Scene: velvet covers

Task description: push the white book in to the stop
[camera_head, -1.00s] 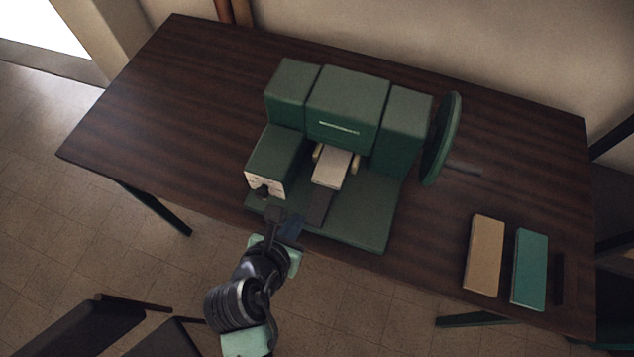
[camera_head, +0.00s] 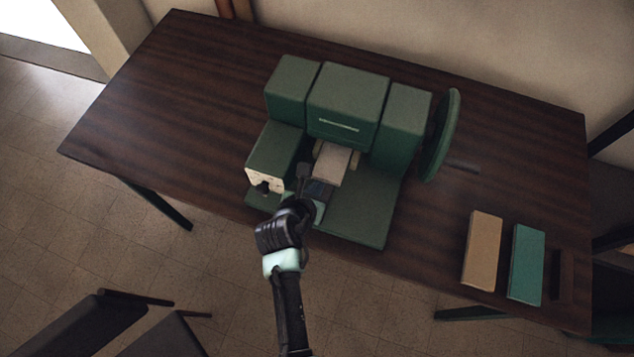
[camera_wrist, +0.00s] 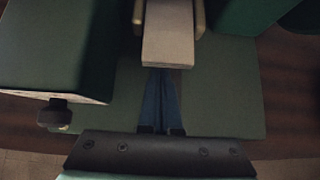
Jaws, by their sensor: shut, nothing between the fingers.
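The white book (camera_head: 332,164) lies flat in the green machine (camera_head: 345,100), between two small tan guides (camera_wrist: 198,18) below the machine's front block. It also shows at the top middle of the wrist view (camera_wrist: 168,35), its near end toward me. My gripper (camera_head: 320,188) is shut and empty, in front of the book's near end. In the wrist view its closed blue fingers (camera_wrist: 160,95) point at the book, and their tips reach its near edge. I cannot tell whether they touch it. The book's far end is hidden under the machine.
A green block with a pale front and dark knob (camera_head: 264,187) stands left of my gripper. A green wheel (camera_head: 441,135) is on the machine's right. A tan book (camera_head: 482,250) and a teal book (camera_head: 526,264) lie at the table's right. The green base right of my gripper is clear.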

